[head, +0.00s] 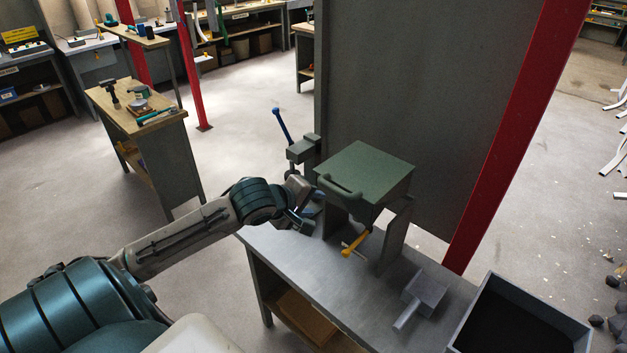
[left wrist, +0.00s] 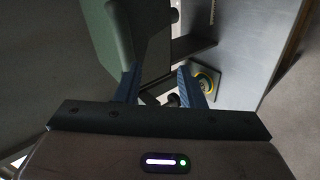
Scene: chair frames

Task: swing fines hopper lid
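The fines hopper (head: 370,207) is a green box on a stand on the grey bench, in the head view's middle. Its flat green lid (head: 368,165) lies shut on top, with a bar handle (head: 340,189) along its near left edge. My left gripper (head: 312,208) is beside the hopper's left side, just below and left of the handle. In the left wrist view its two blue fingers (left wrist: 160,86) stand apart with nothing clearly held between them. A green part of the hopper (left wrist: 125,30) is close by the left finger. My right gripper is out of view.
A yellow-handled lever (head: 355,242) sticks out below the hopper. A grey scoop (head: 425,291) lies on the bench (head: 345,282), beside a bin of dark material (head: 480,316). A grey panel (head: 415,90) and red post (head: 505,130) stand behind. A vise-like clamp (head: 303,150) is behind the gripper.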

